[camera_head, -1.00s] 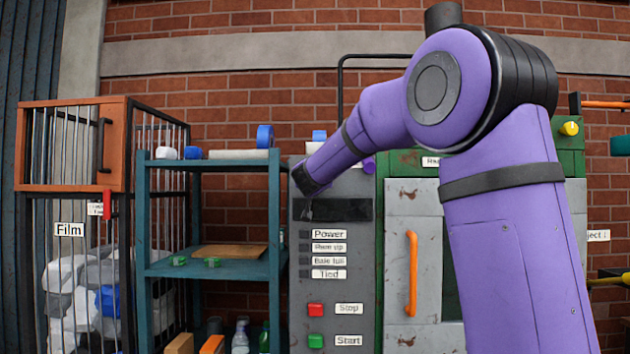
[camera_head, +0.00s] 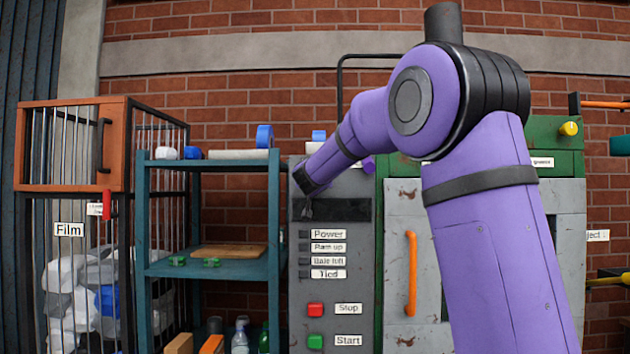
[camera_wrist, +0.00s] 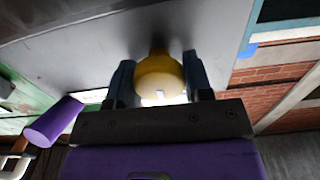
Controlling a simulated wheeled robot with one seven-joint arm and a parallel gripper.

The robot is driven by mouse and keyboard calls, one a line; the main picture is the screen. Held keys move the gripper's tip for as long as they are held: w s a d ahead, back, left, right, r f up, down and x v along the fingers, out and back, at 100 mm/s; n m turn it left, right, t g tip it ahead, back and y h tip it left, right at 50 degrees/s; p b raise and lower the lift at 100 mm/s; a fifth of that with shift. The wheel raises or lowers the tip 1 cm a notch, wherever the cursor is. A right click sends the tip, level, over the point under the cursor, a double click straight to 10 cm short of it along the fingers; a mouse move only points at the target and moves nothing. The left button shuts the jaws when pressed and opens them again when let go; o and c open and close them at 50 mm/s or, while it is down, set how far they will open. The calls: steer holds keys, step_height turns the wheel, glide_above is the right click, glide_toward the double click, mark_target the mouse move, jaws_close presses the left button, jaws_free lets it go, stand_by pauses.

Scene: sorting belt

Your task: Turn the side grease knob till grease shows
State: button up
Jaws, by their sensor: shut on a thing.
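A rounded yellow knob (camera_wrist: 160,78) sits against a grey metal face in the wrist view. My gripper (camera_wrist: 158,82) has one dark finger on each side of it and is shut on it. A small pale mark shows on the knob's near side. I cannot make out any grease. A white label ending in "grease" (camera_head: 542,162) is on the green machine, partly hidden by my arm.
Another yellow knob (camera_head: 569,129) is on the green machine at right. A purple cylinder (camera_wrist: 55,121) lies close left of my gripper. The panel has a red Stop button (camera_head: 315,309) and a green Start button (camera_head: 315,341). A blue shelf (camera_head: 215,268) stands to the left.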

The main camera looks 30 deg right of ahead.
steer(key=m, duration=0.8)
steer(key=shift+s+d+f+m, duration=0.1)
steer(key=shift+m, duration=0.3)
steer(key=m, duration=0.4)
steer(key=shift+f, duration=0.1)
steer(key=m, duration=0.4)
steer(key=shift+m, duration=0.3)
steer(key=shift+f, duration=0.1)
steer(key=o, duration=0.9)
steer(key=shift+c, duration=0.2)
